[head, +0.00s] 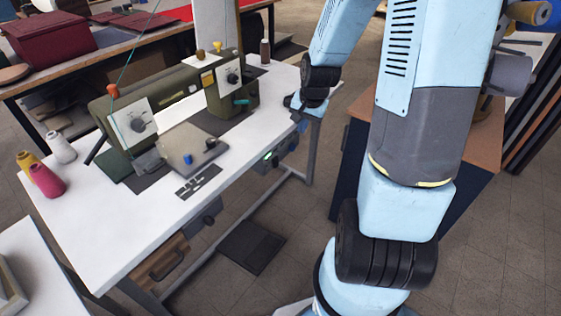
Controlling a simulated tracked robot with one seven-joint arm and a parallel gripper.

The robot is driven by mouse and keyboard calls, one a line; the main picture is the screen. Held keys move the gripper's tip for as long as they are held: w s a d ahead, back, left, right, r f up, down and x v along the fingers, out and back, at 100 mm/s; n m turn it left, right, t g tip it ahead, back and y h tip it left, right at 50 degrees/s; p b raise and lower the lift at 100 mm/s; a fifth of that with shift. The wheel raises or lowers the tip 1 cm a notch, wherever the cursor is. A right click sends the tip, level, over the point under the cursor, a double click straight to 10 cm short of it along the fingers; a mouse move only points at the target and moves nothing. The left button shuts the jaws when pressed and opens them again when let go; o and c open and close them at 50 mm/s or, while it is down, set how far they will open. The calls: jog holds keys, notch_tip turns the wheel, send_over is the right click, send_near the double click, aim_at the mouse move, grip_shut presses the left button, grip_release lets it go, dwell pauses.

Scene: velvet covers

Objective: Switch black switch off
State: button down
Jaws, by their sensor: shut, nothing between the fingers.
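A dark switch box (273,158) hangs under the front edge of the white table (110,215). It has a small green spot on its face. Its parts are too small to tell the black switch or its position for certain. My arm reaches in from the right. My gripper (298,117) is at the table's right end, to the right of and above the switch box in the picture, apart from it. It is small and partly hidden by my wrist, and appears shut and empty.
A green sewing machine (165,95) stands on the table, with thread spools (47,178) at the left. A wooden drawer (160,262) hangs below, and a dark pedal (252,247) lies near the floor. A wood-topped cabinet (478,150) stands behind my arm.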

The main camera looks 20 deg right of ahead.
aim_at(276, 162)
notch_tip(276, 162, down, 12)
jog(key=w+m+y, duration=0.1)
jog(key=m, duration=0.2)
jog(key=shift+w+m+y, duration=0.3)
jog(key=shift+w, duration=0.05)
jog(key=shift+f, duration=0.15)
jog(key=w+a+f, duration=0.4)
jog(key=w+f, duration=0.2)
jog(key=f, duration=0.3)
jog(key=shift+a+f, duration=0.2)
jog(key=shift+f, duration=0.1)
jog(key=shift+f, duration=0.2)
